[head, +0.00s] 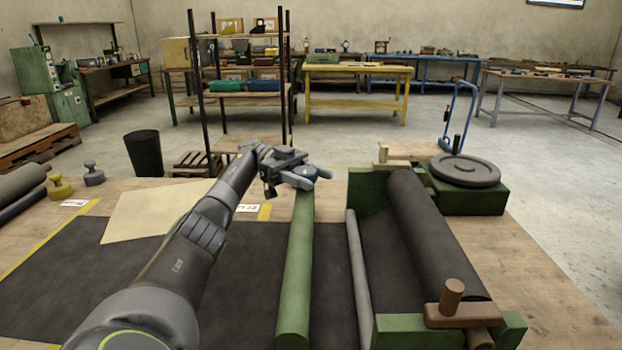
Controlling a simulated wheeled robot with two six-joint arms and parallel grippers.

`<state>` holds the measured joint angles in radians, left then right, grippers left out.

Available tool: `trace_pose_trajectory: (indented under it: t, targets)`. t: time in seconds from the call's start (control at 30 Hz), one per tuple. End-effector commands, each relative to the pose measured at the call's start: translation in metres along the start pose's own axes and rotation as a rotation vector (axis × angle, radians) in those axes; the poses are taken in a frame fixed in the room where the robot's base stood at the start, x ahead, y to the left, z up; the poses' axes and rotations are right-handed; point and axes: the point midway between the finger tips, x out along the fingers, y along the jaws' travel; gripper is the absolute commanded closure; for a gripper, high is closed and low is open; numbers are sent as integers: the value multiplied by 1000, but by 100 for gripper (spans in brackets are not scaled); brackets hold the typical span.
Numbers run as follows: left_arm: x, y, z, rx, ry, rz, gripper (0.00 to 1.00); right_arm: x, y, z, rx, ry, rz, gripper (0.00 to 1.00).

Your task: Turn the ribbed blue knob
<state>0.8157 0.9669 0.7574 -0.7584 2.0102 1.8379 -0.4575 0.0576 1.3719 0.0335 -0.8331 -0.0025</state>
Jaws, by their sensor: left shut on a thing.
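The ribbed blue knob (304,173) is at the far end of a green bar or roll (298,255) in the middle of the table. My left gripper (308,177) reaches in from the left, and its fingers are shut on the blue knob. The fingers cover much of the knob, so its ribs and exact angle are hard to see. My right gripper is not in view.
Right of the green bar lie a thin grey rod (359,285) and a large dark roll (432,235) in a green frame with a brown handle (452,295). A round dark disc (465,170) sits behind. A tan sheet (155,212) lies at left on the dark mat (80,280).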

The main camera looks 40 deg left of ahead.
Motion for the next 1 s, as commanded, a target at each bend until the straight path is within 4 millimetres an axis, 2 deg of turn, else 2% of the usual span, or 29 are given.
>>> trace_pose_trajectory:
  t: [0.27, 0.3, 0.47, 0.77, 0.87, 1.0]
  targets:
    - [0, 0, 1, -3, 0, 0, 75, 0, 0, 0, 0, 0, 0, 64]
    - [0, 0, 1, -3, 0, 0, 49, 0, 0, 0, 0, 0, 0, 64]
    - [0, 0, 1, -2, 0, 0, 30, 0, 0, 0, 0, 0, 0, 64]
    - [0, 0, -3, 0, 0, 0, 30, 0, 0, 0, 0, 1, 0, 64]
    - [0, 0, -14, 2, -2, 0, 30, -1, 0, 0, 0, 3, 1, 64]
    - [0, 0, -40, 5, -1, 1, 30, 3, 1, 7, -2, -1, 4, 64]
